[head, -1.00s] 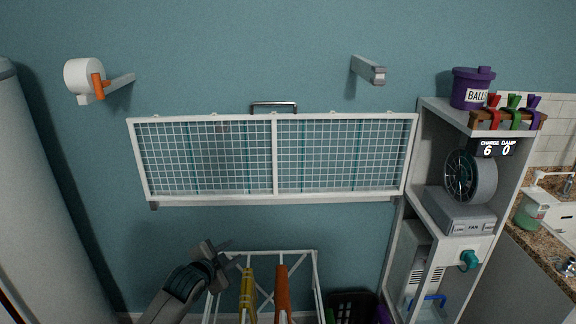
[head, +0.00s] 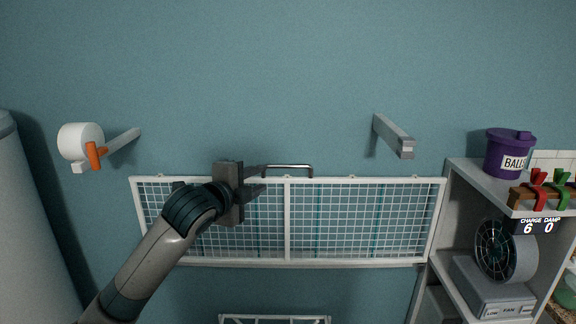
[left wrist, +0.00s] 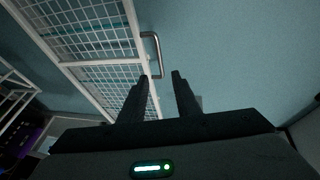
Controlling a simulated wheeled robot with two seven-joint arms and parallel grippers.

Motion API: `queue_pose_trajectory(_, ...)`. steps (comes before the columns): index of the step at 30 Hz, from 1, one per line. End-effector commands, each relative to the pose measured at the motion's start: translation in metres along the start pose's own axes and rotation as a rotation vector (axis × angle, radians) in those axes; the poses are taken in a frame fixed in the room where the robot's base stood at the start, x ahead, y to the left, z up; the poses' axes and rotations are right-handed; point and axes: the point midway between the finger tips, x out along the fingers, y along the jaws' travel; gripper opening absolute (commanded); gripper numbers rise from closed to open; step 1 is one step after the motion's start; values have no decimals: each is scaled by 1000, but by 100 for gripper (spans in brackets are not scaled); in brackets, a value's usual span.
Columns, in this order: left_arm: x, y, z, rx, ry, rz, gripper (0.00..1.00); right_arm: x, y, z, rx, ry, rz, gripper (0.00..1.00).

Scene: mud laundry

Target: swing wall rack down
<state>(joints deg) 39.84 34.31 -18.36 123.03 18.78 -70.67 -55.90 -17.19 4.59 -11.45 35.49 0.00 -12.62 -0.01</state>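The wall rack (head: 287,222) is a white-framed wire grid, folded up flat against the teal wall. It also shows in the left wrist view (left wrist: 88,42). A grey metal bar handle (head: 290,167) stands on its top edge; in the left wrist view the handle (left wrist: 152,52) lies just beyond the fingertips. My left gripper (head: 262,181) is in front of the rack's top edge, at the handle's left end. Whether a finger touches the handle I cannot tell. My right gripper is not in view.
Two brackets stick out of the wall above the rack: a left one with a white roll and orange lever (head: 95,155), and a grey right one (head: 394,137). A shelf unit (head: 468,180) with a fan (head: 505,250) and purple tub (head: 509,155) stands at right. A white frame (head: 275,319) is below.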

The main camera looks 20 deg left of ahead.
Motion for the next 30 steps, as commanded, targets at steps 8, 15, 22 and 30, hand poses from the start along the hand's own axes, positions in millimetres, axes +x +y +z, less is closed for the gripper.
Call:
queue_pose_trajectory(8,8,-1,0,-3,1,0,30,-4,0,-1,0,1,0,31)
queue_pose_trajectory(15,35,-2,-1,-5,1,3,30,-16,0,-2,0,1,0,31)
queue_pose_trajectory(22,73,-3,-1,-6,0,3,30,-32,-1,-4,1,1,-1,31)
queue_pose_trajectory(30,116,-2,-1,-5,0,3,30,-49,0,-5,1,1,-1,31)
